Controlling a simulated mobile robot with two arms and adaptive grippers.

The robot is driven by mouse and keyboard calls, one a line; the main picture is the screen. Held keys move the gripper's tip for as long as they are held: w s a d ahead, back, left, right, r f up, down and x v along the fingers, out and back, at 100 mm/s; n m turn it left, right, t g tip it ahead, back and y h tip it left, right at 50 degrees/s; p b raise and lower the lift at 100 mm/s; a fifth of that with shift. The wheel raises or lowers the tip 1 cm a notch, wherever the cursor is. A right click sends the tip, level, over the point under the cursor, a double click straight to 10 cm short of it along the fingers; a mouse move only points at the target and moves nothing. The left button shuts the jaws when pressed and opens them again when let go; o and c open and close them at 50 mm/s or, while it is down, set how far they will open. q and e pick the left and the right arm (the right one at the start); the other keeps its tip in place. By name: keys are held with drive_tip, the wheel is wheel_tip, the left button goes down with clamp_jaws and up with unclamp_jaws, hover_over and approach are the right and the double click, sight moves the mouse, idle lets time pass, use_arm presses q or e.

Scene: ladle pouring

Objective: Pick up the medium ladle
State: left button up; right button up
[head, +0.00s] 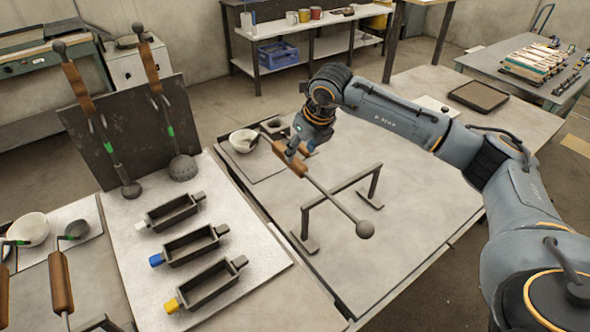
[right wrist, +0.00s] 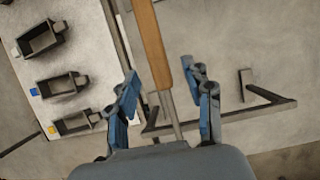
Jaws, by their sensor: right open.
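My right gripper (head: 303,146) is at the handle. In the right wrist view the open right gripper (right wrist: 167,100) has one finger on each side of the ladle, with the wooden handle (right wrist: 151,45) and grey shaft (right wrist: 168,110) between them. A gap shows on both sides. My left gripper is out of view.
Two ladles lean on a dark board (head: 112,130) at the left. Several box moulds (head: 195,243) sit on a white sheet. Another ladle handle (head: 60,283) is at the left edge. A white bowl (head: 243,141) stands behind the stand. The right tabletop is mostly clear.

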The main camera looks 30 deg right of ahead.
sight(297, 161)
drive_tip(key=shift+w+f, duration=0.3)
drive_tip(key=shift+f, duration=0.2)
drive_tip(key=shift+w+f, duration=0.15)
drive_tip(key=shift+f, duration=0.1)
drive_tip(key=p+x, duration=0.1)
drive_tip(key=x, duration=0.1)
drive_tip(key=p+x, duration=0.1)
drive_tip(key=x, duration=0.1)
drive_tip(key=shift+s+a+f, duration=0.15)
drive_tip(key=shift+s+a, duration=0.05)
drive_tip(key=shift+s, duration=0.2)
drive_tip(key=shift+w+f, duration=0.25)
drive_tip(key=shift+f, duration=0.25)
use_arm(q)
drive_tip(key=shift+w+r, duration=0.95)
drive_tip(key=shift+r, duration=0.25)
use_arm(e)
drive_tip(key=c, duration=0.3)
clamp_jaws()
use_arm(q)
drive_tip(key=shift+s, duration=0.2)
use_arm(e)
drive_tip(key=shift+w+r, duration=0.1)
drive_tip(key=shift+r, duration=0.05)
